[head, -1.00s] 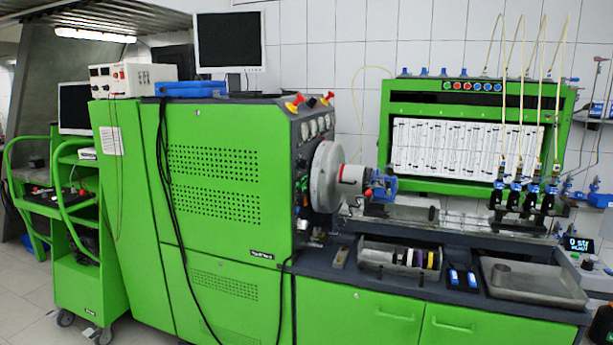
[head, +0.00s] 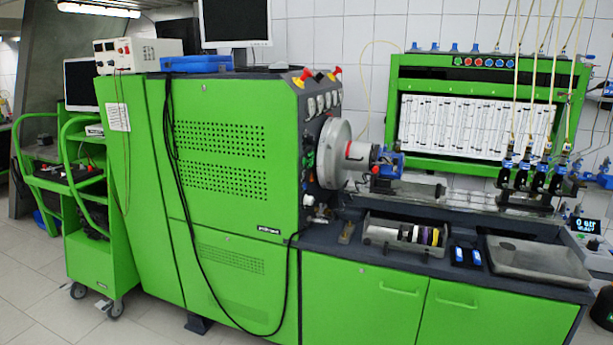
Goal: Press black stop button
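The green pump testbench (head: 235,230) fills the middle of the head view. A row of small round buttons (head: 485,62) in red and blue runs along the top bar of its upright frame. A dark spot is at the left end of that row, but I cannot tell whether it is a black button. More small controls (head: 309,160), with some green and red, sit on the dark side panel beside the flywheel (head: 333,153). They are partly hidden by the flywheel and too small to read. No black stop button can be made out clearly. My gripper is not in view.
A green wheeled cart (head: 98,245) stands at the left. A black cable (head: 288,285) hangs down the front. Tiled floor (head: 40,300) is clear at lower left.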

